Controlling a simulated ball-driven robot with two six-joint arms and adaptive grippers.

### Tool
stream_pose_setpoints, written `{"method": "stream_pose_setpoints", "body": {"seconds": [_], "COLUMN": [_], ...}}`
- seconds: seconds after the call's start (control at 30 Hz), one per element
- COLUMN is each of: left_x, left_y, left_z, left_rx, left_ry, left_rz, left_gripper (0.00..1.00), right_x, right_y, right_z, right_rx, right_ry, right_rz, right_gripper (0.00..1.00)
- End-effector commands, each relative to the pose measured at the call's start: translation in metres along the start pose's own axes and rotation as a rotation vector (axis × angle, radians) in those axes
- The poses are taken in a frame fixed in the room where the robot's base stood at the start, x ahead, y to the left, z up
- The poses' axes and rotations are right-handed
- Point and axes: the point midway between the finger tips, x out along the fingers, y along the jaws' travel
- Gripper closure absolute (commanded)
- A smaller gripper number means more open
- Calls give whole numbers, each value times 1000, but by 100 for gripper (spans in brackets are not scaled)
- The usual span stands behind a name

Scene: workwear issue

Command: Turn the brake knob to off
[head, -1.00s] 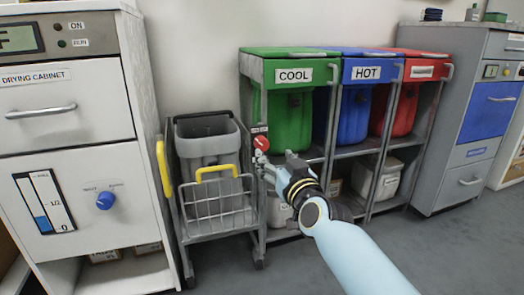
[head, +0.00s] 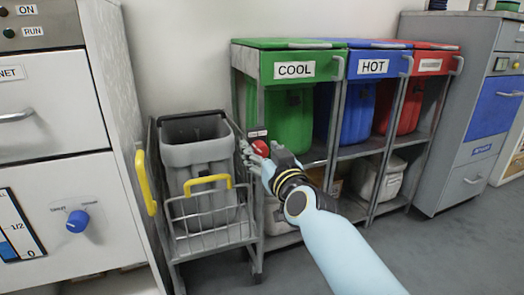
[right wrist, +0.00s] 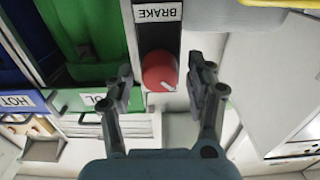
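The red brake knob (head: 260,148) is on the post between the wire cart and the green bin. In the right wrist view the knob (right wrist: 159,71) has a white pointer line and sits below a white BRAKE label (right wrist: 158,12). My right gripper (head: 254,152) is at the knob in the head view. In the right wrist view the right gripper (right wrist: 164,84) is open, with one finger on either side of the knob and a visible gap to each. My left gripper is not in view.
A grey bin (head: 196,158) stands in the wire cart, left of the knob. Green (head: 290,112), blue (head: 357,108) and red (head: 409,100) bins stand in a rack to the right. A white cabinet (head: 70,190) is at the left. Grey floor is clear at lower right.

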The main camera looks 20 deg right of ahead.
Motion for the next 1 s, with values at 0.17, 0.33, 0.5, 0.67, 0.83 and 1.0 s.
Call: {"method": "stream_pose_setpoints", "body": {"seconds": [0.17,0.33,0.5,0.67,0.83,1.0], "left_x": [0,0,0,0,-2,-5], "left_y": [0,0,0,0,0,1], "left_z": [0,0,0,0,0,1], "left_rx": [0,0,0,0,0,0], "left_ry": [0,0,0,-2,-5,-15], "left_rz": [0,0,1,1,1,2], "left_gripper": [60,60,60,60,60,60], "right_x": [0,0,0,0,0,0], "right_y": [0,0,0,0,0,1], "right_z": [0,0,0,0,0,0], "right_rx": [0,0,4,35,117,252], "right_ry": [0,0,0,-1,-1,-1], "right_rz": [0,0,0,0,0,0], "right_gripper": [71,93,97,97,97,97]}}
